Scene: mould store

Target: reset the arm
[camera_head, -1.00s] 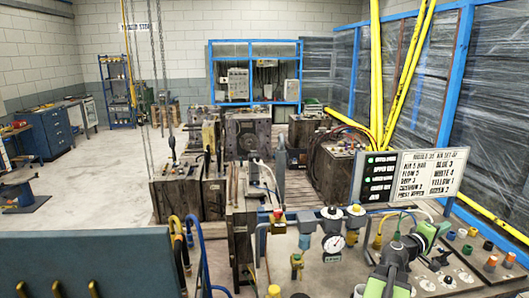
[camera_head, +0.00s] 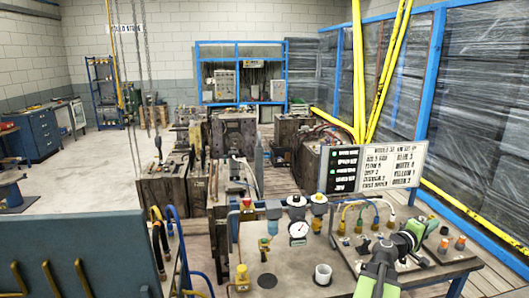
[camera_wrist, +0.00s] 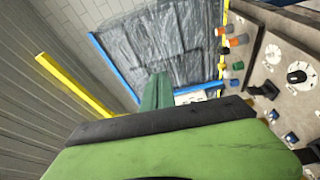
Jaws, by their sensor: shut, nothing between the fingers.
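My gripper (camera_wrist: 157,88) is shut and empty; its green fingers stand together beyond a black bar and green wrist housing in the wrist view. In the head view my green and black arm rises from the lower edge over the right part of a bench (camera_head: 285,275). The fingers are hard to make out there. In the wrist view the fingers point toward the dark plastic sheeting (camera_wrist: 150,45), with the panel of coloured fittings (camera_wrist: 275,75) to their right. I see no contact with anything.
A lettered board (camera_head: 378,168) stands behind my arm. Yellow posts (camera_head: 360,75) and a blue-framed screen (camera_head: 436,90) stand at right.

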